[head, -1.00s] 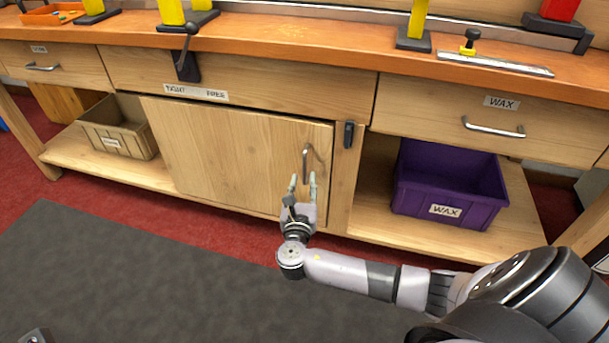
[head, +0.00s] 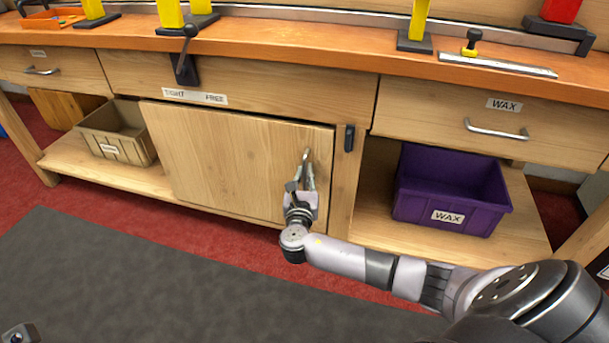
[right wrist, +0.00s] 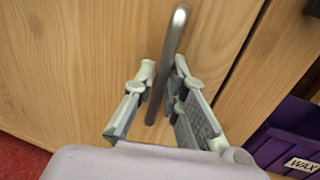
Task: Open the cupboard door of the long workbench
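The cupboard door (head: 225,160) is a plain wooden panel low in the middle of the long workbench (head: 300,55). It looks closed, with a dark gap along its top edge. Its upright metal bar handle (head: 307,156) is near the right edge and also shows in the right wrist view (right wrist: 177,40). My right gripper (head: 307,172) is at the handle. In the right wrist view its fingers (right wrist: 164,72) are apart, one on each side of the bar, with a small gap visible. The handle's lower end lies between the fingers.
A small black catch (head: 349,138) sits on the post right of the door. A dark lever (head: 187,55) hangs above a TIGHT/FREE label (head: 195,96). A purple WAX bin (head: 450,190) and a tan bin (head: 118,132) flank the cupboard. The floor before it is clear.

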